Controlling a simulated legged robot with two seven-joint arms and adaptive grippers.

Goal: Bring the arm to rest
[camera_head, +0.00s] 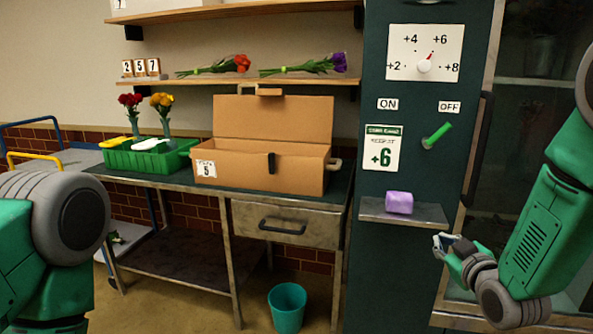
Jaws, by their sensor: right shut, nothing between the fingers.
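My right gripper (447,243) is at the right, shut and empty, beside the right end of the small metal shelf on the dark green cabinet. My green right arm (545,215) reaches down and inward from the right edge. A purple block (399,202) sits on the small shelf (432,213), to the left of and above the gripper, apart from it. My left arm (50,235) fills the lower left corner, and its gripper is out of the picture.
A metal table (285,204) carries an open cardboard box (235,170) and a green crate (130,158). A teal bin (287,305) stands on the floor. The cabinet has a dial (424,66) and a green lever (437,135). A glass door is behind my right arm.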

